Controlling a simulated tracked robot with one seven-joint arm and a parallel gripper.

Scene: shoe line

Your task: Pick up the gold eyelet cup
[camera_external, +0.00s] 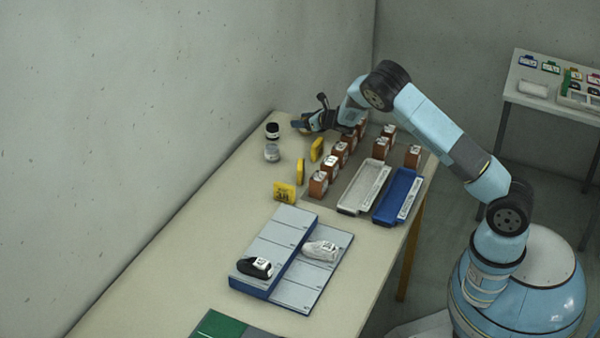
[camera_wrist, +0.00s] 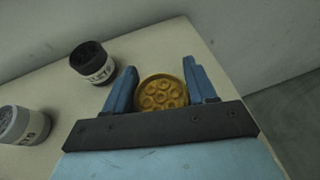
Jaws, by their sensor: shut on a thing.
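The gold eyelet cup (camera_wrist: 162,93) shows in the wrist view as a round gold cup with several ring-shaped eyelets inside. It sits between the two blue fingers of my gripper (camera_wrist: 160,85), which is shut on it. My gripper's black bar hides the near edge of the cup. In the external view my gripper (camera_external: 303,124) is at the far end of the table, and the cup cannot be made out there. I cannot tell whether the cup touches the table.
Several brown boxes (camera_external: 318,184), yellow cards (camera_external: 284,192), a white tray (camera_external: 363,187) and a blue tray (camera_external: 398,196) lie nearer. Shoes rest on a grey panelled stand (camera_external: 285,237).

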